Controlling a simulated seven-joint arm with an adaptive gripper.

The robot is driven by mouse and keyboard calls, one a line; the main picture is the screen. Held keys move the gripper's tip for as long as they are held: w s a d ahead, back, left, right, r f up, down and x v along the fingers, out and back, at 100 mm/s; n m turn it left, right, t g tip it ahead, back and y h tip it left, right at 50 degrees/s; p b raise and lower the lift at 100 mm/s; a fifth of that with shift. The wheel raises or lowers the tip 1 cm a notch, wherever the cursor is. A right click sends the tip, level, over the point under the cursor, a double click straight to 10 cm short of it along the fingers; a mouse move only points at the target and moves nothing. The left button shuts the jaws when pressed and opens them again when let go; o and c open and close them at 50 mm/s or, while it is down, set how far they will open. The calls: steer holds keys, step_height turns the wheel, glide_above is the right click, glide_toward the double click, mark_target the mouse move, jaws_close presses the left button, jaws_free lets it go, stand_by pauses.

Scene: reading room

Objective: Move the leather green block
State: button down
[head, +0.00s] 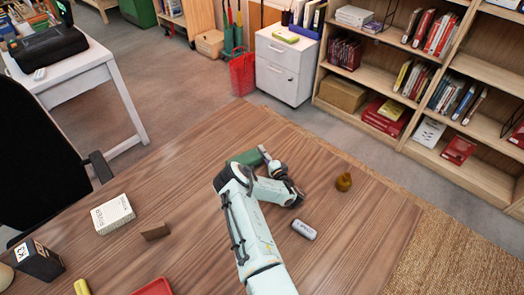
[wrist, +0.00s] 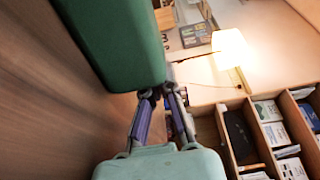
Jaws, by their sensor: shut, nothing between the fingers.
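The green block (head: 243,158) lies on the wooden table near its far edge, partly hidden behind my arm in the head view. In the wrist view the green block (wrist: 118,38) is large at the upper left, right beside my fingertips. My gripper (head: 264,151) is low over the table at the block's right side. In the wrist view my gripper (wrist: 162,93) has its fingers together with nothing between them. I cannot tell whether the fingers touch the block.
On the table (head: 200,254), a grey can (head: 304,229) and a brown pear-shaped thing (head: 344,182) lie to the right. A white box (head: 113,213), small brown block (head: 155,231), black box (head: 38,261) and red tray (head: 153,287) are at left. Bare table lies between.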

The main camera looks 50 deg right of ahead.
steer(key=shift+a, duration=0.15)
steer(key=a, duration=2)
steer(key=shift+a, duration=0.15)
